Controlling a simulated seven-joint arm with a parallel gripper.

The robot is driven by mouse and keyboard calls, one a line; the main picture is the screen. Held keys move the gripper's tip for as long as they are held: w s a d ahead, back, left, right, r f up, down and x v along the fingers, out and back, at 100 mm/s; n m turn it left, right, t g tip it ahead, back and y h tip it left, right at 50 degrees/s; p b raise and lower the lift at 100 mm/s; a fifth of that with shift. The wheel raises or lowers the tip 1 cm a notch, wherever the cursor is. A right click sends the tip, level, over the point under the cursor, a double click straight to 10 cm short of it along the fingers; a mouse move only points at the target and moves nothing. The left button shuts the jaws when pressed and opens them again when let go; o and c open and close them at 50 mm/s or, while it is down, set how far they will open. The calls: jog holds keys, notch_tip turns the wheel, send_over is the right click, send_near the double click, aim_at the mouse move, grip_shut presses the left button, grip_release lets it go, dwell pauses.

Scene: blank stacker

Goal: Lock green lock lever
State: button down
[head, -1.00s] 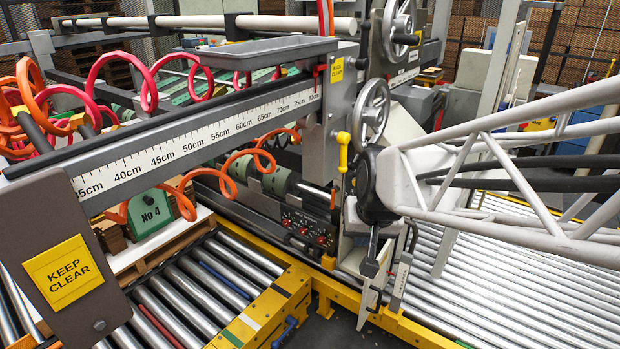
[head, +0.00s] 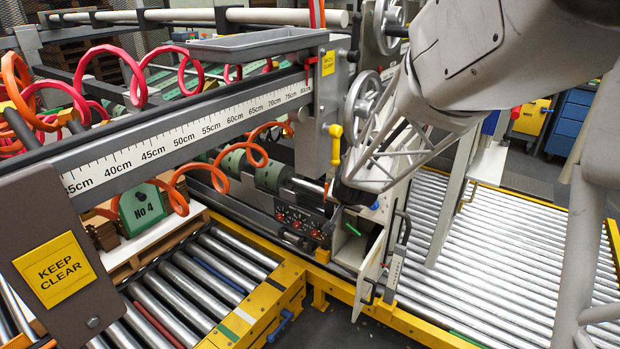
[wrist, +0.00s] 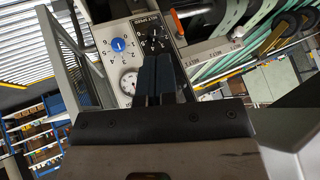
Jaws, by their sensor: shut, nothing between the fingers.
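A small green bar (head: 352,229), which looks like the green lock lever, shows in the head view inside a grey open-fronted box (head: 356,246) below the yellow handle. I cannot make it out in the wrist view. My gripper (wrist: 157,60) is shut and empty in the wrist view, its two dark fingers side by side. The fingers point at a grey control panel (wrist: 105,32) with dials; I cannot tell whether they touch it. In the head view my arm comes from the upper right and ends just above the box, and the fingertips are hidden.
A blue knob (head: 375,206) sits right of the lever. A yellow handle (head: 336,143) and a handwheel (head: 361,108) stand close above. A panel of red dials (head: 297,222) is to the left. An open door panel (head: 371,266) hangs in front. Roller conveyor (head: 500,265) lies right.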

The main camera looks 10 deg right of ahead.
aim_at(354, 228)
jog(key=w+d+f+m+h, duration=0.2)
jog(key=w+d+f, duration=0.2)
jog(key=f, duration=0.4)
jog(key=w+d+f+m+t+h, duration=0.1)
jog(key=w+d+f+h, duration=0.1)
jog(key=w+f, duration=0.3)
jog(key=w+d+f+m+t+h, duration=0.1)
jog(key=w+d+f, duration=0.3)
jog(key=f, duration=0.8)
jog(key=shift+w+d+m+h, duration=0.35)
jog(key=shift+d+m+h, duration=0.15)
jog(key=shift+d+m, duration=0.3)
jog(key=shift+f, duration=0.1)
jog(key=a+f+x, duration=0.1)
jog(key=f+x, duration=0.1)
jog(key=x, duration=1)
jog(key=shift+a+f, duration=0.15)
jog(key=shift+f, duration=0.15)
